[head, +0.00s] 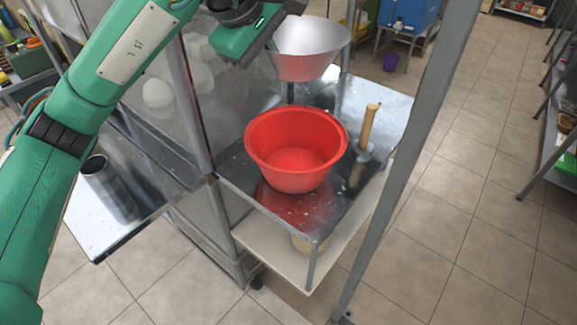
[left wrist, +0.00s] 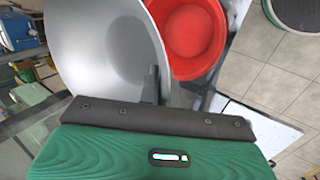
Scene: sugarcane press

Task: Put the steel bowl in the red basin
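The steel bowl (head: 312,50) is up in the air, above and behind the red basin in the head view. My left gripper (head: 268,42) is at the bowl's left side. In the left wrist view the fingers (left wrist: 158,84) close on the rim of the bowl (left wrist: 95,50), one finger showing against its inside. The red basin (head: 297,150) stands upright and empty on the steel table; part of it also shows beyond the bowl in the left wrist view (left wrist: 192,38). My right gripper is in neither view.
A wooden-handled tool (head: 368,126) stands on the steel table (head: 385,102) right of the basin. A clear panel (head: 150,95) and its metal post are on the left. A steel cup (head: 108,190) stands on the lower-left tray. A grey post (head: 408,150) rises at the right.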

